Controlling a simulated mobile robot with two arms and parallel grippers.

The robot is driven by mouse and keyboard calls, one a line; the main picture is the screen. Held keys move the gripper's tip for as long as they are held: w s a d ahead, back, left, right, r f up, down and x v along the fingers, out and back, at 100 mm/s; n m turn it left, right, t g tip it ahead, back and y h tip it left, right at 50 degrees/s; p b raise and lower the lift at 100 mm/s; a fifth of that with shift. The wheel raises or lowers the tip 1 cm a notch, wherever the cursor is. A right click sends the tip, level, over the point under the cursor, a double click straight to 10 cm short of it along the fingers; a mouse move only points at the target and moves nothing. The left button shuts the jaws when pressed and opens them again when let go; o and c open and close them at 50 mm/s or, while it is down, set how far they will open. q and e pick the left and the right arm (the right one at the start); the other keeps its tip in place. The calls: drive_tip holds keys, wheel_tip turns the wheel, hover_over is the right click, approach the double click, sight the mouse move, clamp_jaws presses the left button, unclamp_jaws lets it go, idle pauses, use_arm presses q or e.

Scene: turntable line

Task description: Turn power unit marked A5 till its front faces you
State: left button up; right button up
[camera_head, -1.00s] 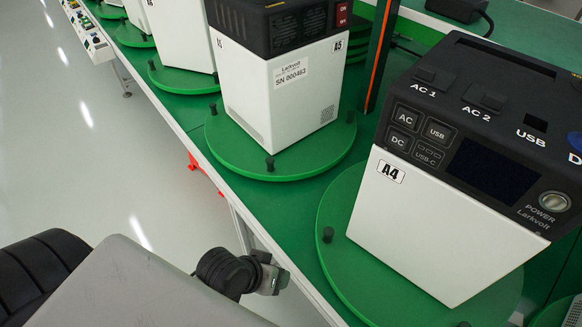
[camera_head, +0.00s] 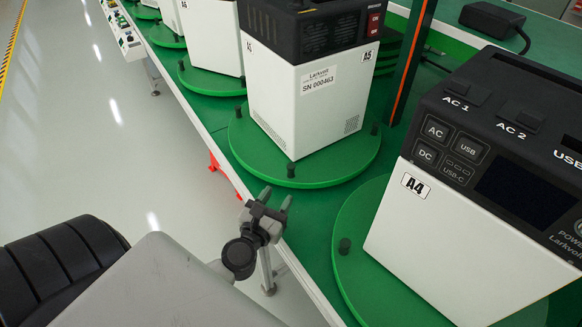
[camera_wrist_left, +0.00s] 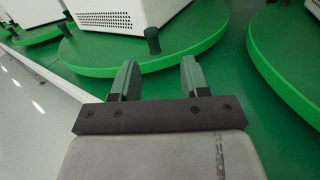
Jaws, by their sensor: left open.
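The power unit marked A5 (camera_head: 302,105) is a white box with a black top. It stands on a round green turntable (camera_head: 345,167) with black pegs. Its side with a serial label, a red switch and vents shows; no control panel shows on it. My left gripper (camera_head: 275,197) is open and empty at the bench's front edge, just short of the A5 turntable. In the left wrist view its two fingers (camera_wrist_left: 158,78) point at the turntable (camera_wrist_left: 185,55) and one peg (camera_wrist_left: 152,40), apart from them. My right gripper is not in view.
Power unit A4 (camera_head: 425,235) stands on its own turntable (camera_head: 350,275) at the right, its control panel showing. More units on turntables recede to the far left. An orange-edged post (camera_head: 410,65) stands behind A5. A black adapter (camera_head: 490,17) lies at the back.

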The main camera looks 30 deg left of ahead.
sight(290, 171)
use_arm(q)
drive_tip(key=shift+a+f+n+y, duration=0.15)
drive_tip(key=shift+a+n+y, duration=0.15)
drive_tip(key=shift+a+n, duration=0.25)
drive_tip(key=shift+w, duration=0.35)
drive_tip(key=w, duration=0.3)
drive_tip(key=w+a+p, duration=0.1)
drive_tip(key=w, duration=0.2)
drive_tip(key=w+a, duration=0.1)
drive_tip(key=w, duration=0.3)
drive_tip(key=shift+s, duration=0.1)
drive_tip(key=shift+c, duration=0.3)
clamp_jaws()
drive_tip(key=shift+d, duration=0.1)
